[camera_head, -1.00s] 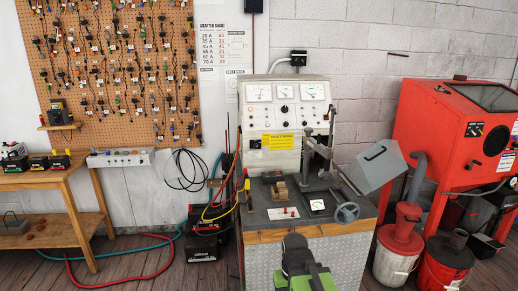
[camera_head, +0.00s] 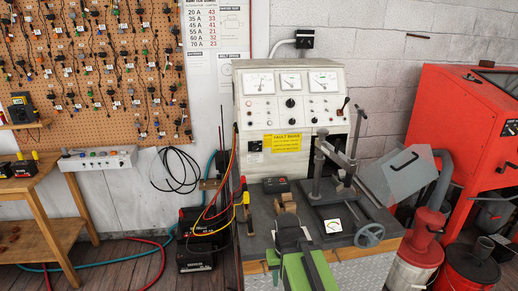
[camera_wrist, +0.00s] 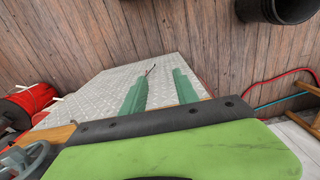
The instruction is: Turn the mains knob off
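The test bench's pale control panel (camera_head: 262,121) stands upright at the back of the bench in the head view. It carries three dials on top, a black round knob (camera_head: 290,103) at its middle and smaller knobs around it. A black switch plate (camera_head: 255,147) sits at its lower left. I cannot read which control is marked mains. My gripper shows in the wrist view as two green fingers (camera_wrist: 160,86), apart with nothing between them, above the bench's metal plate side. In the head view my arm is low in front of the bench, away from the panel; the fingertips are not clear there.
A clamp column (camera_head: 318,170), a grey hinged guard (camera_head: 398,175) and a handwheel (camera_head: 369,235) stand on the bench's right. A wooden block (camera_head: 287,202) lies at the bench's middle. Cables hang at its left. A red cabinet (camera_head: 455,130) is at the right.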

